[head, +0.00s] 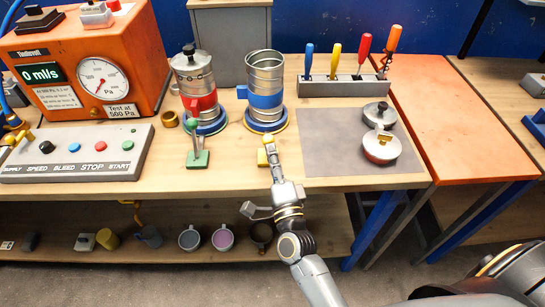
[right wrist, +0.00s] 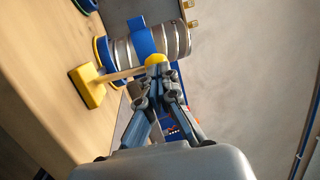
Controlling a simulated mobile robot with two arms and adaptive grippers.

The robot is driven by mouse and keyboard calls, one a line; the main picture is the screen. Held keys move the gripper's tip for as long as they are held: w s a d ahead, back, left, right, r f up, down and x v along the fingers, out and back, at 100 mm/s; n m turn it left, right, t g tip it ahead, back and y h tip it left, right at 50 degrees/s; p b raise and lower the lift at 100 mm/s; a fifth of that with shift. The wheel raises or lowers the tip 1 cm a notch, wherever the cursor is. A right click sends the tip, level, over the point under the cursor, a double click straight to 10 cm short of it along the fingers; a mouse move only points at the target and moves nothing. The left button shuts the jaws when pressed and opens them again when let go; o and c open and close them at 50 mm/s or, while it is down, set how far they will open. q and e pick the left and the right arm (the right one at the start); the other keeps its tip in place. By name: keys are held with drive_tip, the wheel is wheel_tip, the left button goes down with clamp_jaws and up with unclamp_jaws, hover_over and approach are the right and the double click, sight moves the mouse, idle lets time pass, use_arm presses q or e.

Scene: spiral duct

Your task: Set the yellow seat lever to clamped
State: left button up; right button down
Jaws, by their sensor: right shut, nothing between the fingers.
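The yellow seat lever has a yellow base block (head: 262,158) on the bench, in front of the blue-banded metal duct piece (head: 265,84) on its blue seat ring. Its round yellow knob (head: 268,138) stands above the base. In the right wrist view the base (right wrist: 88,85), thin rod (right wrist: 122,74) and knob (right wrist: 155,59) show, the rod standing out from the bench. My right gripper (head: 271,150) is shut and empty, its fingertips (right wrist: 157,72) right at the knob, seemingly touching it. They partly hide the lever in the head view. My left gripper is not in view.
Left of the lever are a green lever (head: 197,158) and a red-banded duct piece (head: 197,85). Further left are an orange test box (head: 85,60) and a button panel (head: 75,153). A grey mat (head: 330,150) with two metal caps and a tool rack (head: 345,88) lie right.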

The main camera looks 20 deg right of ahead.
sight(272, 139)
drive_tip(key=shift+w+d+r+p, duration=0.2)
drive_tip(key=shift+w+r+p, duration=0.25)
drive_tip(key=shift+w+r, duration=0.25)
drive_tip(key=shift+w+d+r+p, duration=0.25)
drive_tip(key=shift+w+r, duration=0.2)
drive_tip(key=shift+w, duration=0.25)
drive_tip(key=shift+x, duration=1.2)
drive_tip(key=shift+w+d, duration=0.3)
drive_tip(key=shift+w, duration=0.4)
drive_tip(key=shift+w+d, duration=0.3)
drive_tip(key=shift+w, duration=0.45)
